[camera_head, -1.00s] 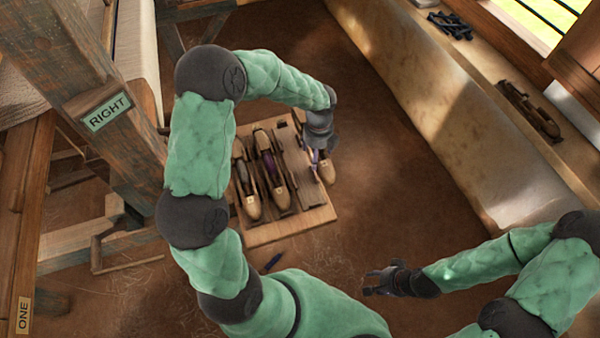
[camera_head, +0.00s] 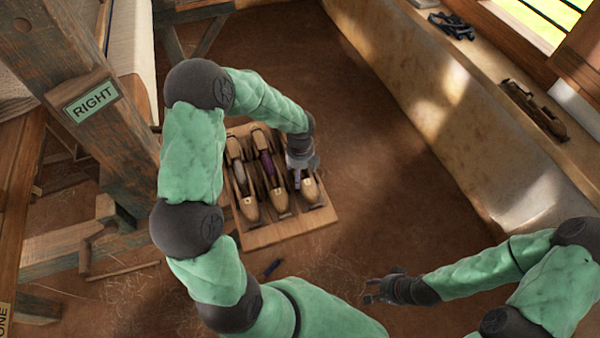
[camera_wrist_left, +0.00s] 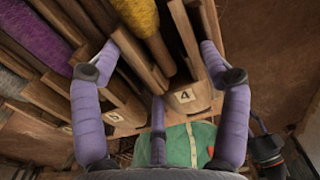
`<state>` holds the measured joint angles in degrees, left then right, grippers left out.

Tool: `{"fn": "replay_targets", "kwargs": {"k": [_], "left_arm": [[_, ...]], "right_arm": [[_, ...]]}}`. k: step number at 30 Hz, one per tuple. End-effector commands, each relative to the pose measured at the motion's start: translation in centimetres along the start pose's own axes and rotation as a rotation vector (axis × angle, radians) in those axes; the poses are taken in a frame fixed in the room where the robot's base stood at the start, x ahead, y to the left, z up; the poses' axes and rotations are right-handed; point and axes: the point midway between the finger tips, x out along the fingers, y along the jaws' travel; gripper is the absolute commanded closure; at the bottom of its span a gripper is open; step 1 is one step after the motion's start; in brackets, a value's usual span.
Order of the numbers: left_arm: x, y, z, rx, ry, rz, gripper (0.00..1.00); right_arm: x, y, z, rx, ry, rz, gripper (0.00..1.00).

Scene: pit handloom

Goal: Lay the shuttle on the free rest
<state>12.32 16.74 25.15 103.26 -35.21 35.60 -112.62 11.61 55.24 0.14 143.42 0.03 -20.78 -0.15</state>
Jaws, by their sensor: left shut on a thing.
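A wooden rack (camera_head: 262,236) stands on the floor with side-by-side rests. One shuttle (camera_head: 248,207) lies in its left rest, and one with purple thread (camera_head: 279,199) lies beside it; the purple thread also shows in the left wrist view (camera_wrist_left: 30,32). My left gripper (camera_head: 303,166) is shut on a third wooden shuttle (camera_head: 311,191), at the rack's right-hand rest. In the left wrist view a yellow bobbin (camera_wrist_left: 137,14) shows between the purple fingers (camera_wrist_left: 160,48), near a label "4" (camera_wrist_left: 185,96). Whether this shuttle touches the rest is unclear. My right gripper (camera_head: 370,291) is open and empty, low at right.
A wooden post with a "RIGHT" sign (camera_head: 91,98) stands left of the rack. A pale ledge (camera_head: 470,110) runs along the right, with another dark wooden piece (camera_head: 534,108) on it. A small dark object (camera_head: 272,267) lies before the rack. Floor right of the rack is clear.

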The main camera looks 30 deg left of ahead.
Motion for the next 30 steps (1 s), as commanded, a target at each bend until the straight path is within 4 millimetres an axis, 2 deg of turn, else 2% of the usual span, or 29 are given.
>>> {"fn": "replay_targets", "kwargs": {"k": [7,8,9,10,23,26,30], "left_arm": [[0.2,0.0,0.1,0.0,-0.001,-0.001,0.75],[0.1,0.0,0.0,0.0,0.0,0.0,0.16],[0.1,0.0,0.0,0.0,0.0,0.0,0.05],[0.1,0.0,0.0,0.0,0.0,0.0,0.01],[-0.3,0.0,0.0,0.0,-0.001,-0.001,0.01],[-1.4,0.0,0.0,-0.001,-0.001,-0.001,0.01],[-4.1,-0.1,0.1,0.0,-0.003,-0.002,0.01]], "right_arm": [[0.0,0.0,0.0,0.0,0.001,0.0,0.6],[0.0,0.0,0.0,0.0,0.001,0.0,0.6],[-0.1,0.0,0.0,0.0,0.001,0.0,0.6],[-0.1,0.0,0.0,0.0,0.001,0.0,0.6],[-0.2,-0.1,0.0,0.0,0.0,0.0,0.6],[-0.7,-0.3,0.0,0.0,0.0,0.0,0.6],[-1.9,-0.7,0.1,0.0,0.0,0.0,0.6]]}}
